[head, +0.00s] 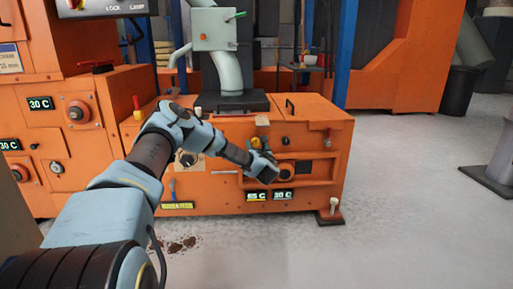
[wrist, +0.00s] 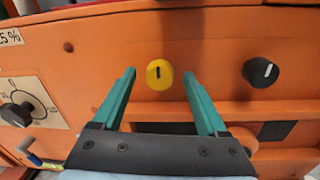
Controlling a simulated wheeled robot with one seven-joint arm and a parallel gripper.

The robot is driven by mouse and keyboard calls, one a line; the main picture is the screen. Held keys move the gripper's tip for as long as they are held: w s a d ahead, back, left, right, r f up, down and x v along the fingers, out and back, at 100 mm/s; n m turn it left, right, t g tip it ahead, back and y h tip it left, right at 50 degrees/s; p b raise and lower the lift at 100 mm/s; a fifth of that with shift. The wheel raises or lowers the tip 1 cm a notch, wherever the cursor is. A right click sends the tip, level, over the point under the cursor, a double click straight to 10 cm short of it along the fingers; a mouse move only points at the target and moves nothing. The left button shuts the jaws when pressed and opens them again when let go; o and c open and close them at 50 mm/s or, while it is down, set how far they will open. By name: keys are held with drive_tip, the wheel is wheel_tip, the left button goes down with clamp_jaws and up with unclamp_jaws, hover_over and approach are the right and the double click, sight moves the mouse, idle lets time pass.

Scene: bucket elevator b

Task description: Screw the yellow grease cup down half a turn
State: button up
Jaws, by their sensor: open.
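The yellow grease cup (wrist: 159,75) is a small round cap with a dark slot, upright in the picture, on the orange machine's front face. In the wrist view it shows between and beyond the green fingers of my gripper (wrist: 159,77). The fingers are apart, one to each side of the cup, with nothing held. I cannot tell whether the tips reach to the cup's depth. In the head view the cup (head: 256,141) shows small just above my gripper (head: 262,154), which partly covers the panel there.
A black knob (wrist: 261,72) is right of the cup. A dial on a pale plate (wrist: 22,112) is at the left. An orange ledge runs below the cup. The grey floor (head: 410,210) at right is clear.

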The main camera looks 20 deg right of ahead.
drive_tip(key=shift+w, duration=0.2)
clamp_jaws()
idle(0.6)
